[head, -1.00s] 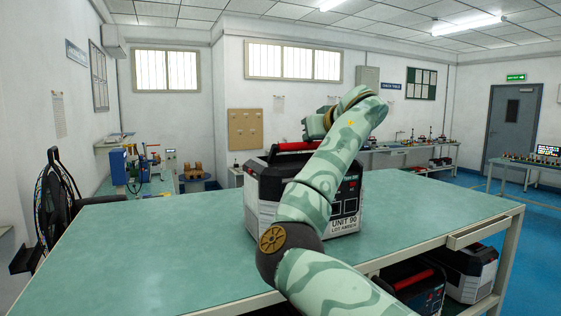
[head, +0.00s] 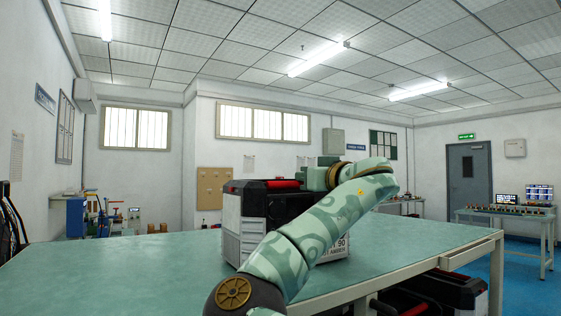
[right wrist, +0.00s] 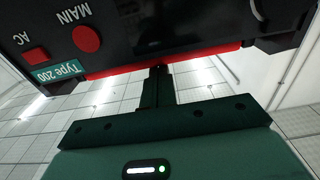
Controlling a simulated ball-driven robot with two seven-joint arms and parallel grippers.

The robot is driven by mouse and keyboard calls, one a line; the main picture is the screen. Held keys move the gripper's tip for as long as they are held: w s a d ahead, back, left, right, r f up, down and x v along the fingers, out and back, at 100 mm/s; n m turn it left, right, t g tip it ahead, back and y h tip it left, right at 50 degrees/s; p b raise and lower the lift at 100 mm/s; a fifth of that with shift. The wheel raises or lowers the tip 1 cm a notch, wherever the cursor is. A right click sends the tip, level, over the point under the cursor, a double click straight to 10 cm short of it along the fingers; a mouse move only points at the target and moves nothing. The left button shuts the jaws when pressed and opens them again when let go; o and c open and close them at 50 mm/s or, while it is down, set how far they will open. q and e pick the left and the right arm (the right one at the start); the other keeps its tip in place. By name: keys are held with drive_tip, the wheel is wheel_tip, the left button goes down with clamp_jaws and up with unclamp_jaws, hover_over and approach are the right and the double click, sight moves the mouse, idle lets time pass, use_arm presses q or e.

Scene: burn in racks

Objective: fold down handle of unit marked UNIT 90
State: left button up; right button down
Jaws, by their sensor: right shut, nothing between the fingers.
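The unit marked UNIT 90 (head: 248,226) is a black and white box standing on the green table. My arm covers much of its front, with "90" still showing on the label. Its red handle (head: 283,184) lies low along the top in the head view. In the right wrist view the red handle (right wrist: 205,60) runs along the edge of the black panel (right wrist: 150,30). My right gripper (right wrist: 158,75) is shut and empty, its fingertips at the bar; contact cannot be told. In the head view its fingers are hidden behind my wrist. My left gripper is out of view.
The green table (head: 120,275) is clear left of the unit. Another unit with a red handle (head: 465,283) sits on the shelf below at right. A side table (head: 510,213) with small items stands at far right.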

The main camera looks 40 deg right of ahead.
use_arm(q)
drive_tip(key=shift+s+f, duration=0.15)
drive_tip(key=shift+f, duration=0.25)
use_arm(e)
drive_tip(key=shift+s+f, duration=0.1)
drive_tip(key=shift+f, duration=0.55)
use_arm(q)
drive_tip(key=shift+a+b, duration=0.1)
drive_tip(key=shift+b, duration=0.25)
use_arm(e)
drive_tip(key=shift+f, duration=0.15)
drive_tip(key=shift+s+r+p, duration=0.15)
drive_tip(key=shift+r+p, duration=0.15)
drive_tip(key=shift+r, duration=0.2)
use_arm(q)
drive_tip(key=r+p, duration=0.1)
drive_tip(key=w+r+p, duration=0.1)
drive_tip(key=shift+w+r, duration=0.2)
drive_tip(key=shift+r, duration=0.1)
use_arm(e)
drive_tip(key=v, duration=0.9)
drive_tip(key=shift+s+a+f, duration=0.2)
drive_tip(key=shift+s+f, duration=0.05)
drive_tip(key=shift+s, duration=0.05)
